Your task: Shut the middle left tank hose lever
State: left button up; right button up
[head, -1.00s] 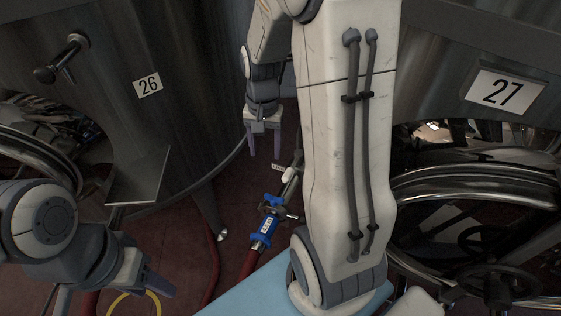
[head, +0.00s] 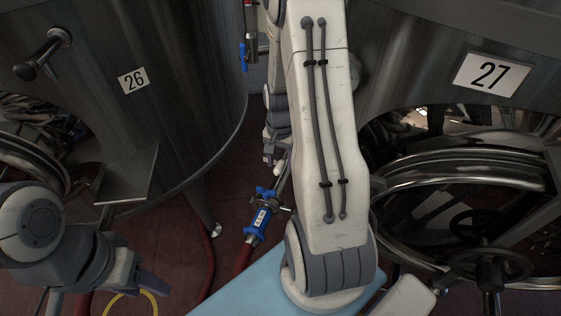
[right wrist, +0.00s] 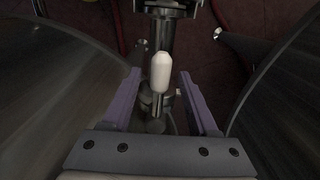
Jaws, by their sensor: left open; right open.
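A hose lever with a white grip (head: 279,168) stands at the hose fitting between tanks 26 and 27, in the middle of the head view. In the right wrist view the white grip (right wrist: 161,73) points toward the camera, between my right gripper's purple fingers (right wrist: 158,88), with a gap on each side. My right gripper (head: 269,160) is open, at the lever, partly hidden by my arm in the head view. My left gripper (head: 143,285) is open and empty at lower left, away from the lever.
A blue labelled coupling (head: 262,217) on the red hose sits just below the lever. Tank 26 (head: 190,90) and tank 27 (head: 420,60) stand on either side. A blue valve handle (head: 243,57) shows higher up. A yellow ring (head: 150,300) lies at lower left.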

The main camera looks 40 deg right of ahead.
jog(key=shift+f, duration=0.15)
grip_shut()
dwell(1.4)
